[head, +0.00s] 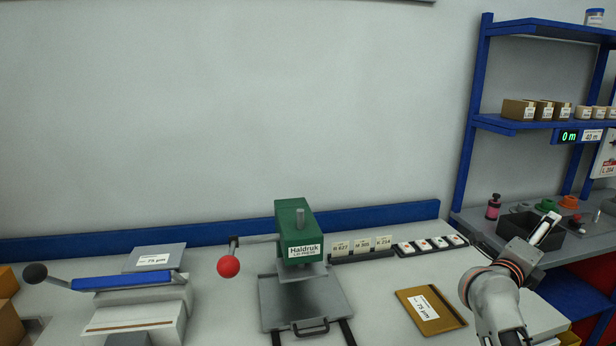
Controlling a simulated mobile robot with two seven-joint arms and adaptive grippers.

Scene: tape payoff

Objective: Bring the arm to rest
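My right arm comes up from the lower right, and its gripper (545,226) is over the right end of the bench, in front of a dark open bin (512,225). A pale strip with dark edges shows at its fingertips. I cannot tell whether this is part of the fingers or something held, nor whether the fingers are open. My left gripper is not in view.
A green press (298,236) with a red-knobbed lever (229,266) stands mid-bench. Left is a blue-barred device (130,283). A brown labelled folder (445,318) lies near my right arm. A blue shelf (467,130) rises at right; its display (569,136) reads 0 m.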

